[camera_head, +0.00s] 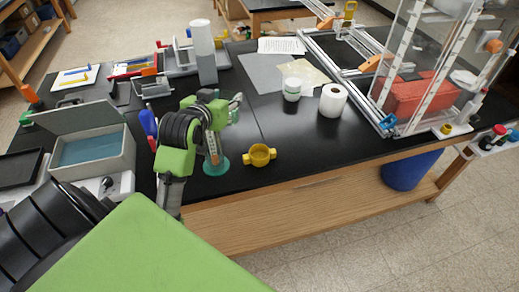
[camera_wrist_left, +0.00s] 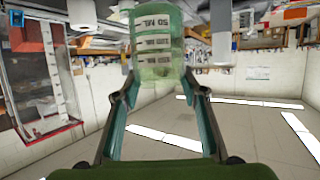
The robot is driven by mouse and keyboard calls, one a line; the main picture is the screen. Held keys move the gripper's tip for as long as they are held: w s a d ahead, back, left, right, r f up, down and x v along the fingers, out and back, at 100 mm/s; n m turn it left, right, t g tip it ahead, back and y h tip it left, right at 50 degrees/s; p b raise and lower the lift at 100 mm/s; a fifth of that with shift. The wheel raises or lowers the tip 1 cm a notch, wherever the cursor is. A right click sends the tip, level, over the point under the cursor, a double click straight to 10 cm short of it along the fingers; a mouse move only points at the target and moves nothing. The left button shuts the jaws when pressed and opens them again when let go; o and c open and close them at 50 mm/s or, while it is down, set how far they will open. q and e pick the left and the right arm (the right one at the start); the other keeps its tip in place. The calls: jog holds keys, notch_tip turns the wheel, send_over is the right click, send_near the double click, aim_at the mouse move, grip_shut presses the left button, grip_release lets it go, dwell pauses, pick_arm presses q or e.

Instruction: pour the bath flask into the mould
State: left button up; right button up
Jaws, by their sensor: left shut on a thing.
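The bath flask (camera_wrist_left: 157,45) is clear, pale green, with volume marks, and sits between the fingertips of my left gripper (camera_wrist_left: 158,88) in the left wrist view. My left gripper (camera_head: 222,112) is shut on it. In the head view the flask (camera_head: 212,148) shows below the gripper, partly hidden by it, with a teal bottom low over the black bench. I cannot tell whether it touches the bench. The mould (camera_head: 259,155), seemingly the yellow round cup with side lugs, stands on the bench just right of the flask, apart from it. My right gripper is not in view.
A grey case (camera_head: 95,150) lies open at left. An extrusion frame with clear panels (camera_head: 425,70) stands at right. The bench edge runs just in front of the mould.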

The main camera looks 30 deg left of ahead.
pick_arm(q)
jog(key=shift+d, duration=0.1)
jog(key=shift+w, duration=0.1)
jog(key=shift+w+d+f+m+g, duration=0.35)
jog(key=shift+w+d+m+g, duration=0.15)
jog(key=shift+w+d, duration=0.05)
jog(key=w+d+f+m+g+y+b, duration=0.2)
jog(key=f, duration=0.7)
jog(key=w+d+f+m+g+y+b, duration=0.1)
jog(key=w+d+f+m+g+y, duration=0.1)
jog(key=f, duration=0.6)
jog(key=shift+w+d+f+m+g+b, duration=0.4)
jog(key=shift+w+m+g, duration=0.2)
jog(key=shift+w+g, duration=0.2)
jog(key=shift+r+m+y, duration=0.1)
jog(key=shift+m+y, duration=0.2)
jog(key=shift+y, duration=0.1)
jog(key=shift+w+d+f+g+b, duration=0.1)
jog(key=shift+f+g+b, duration=0.2)
jog(key=shift+b, duration=0.2)
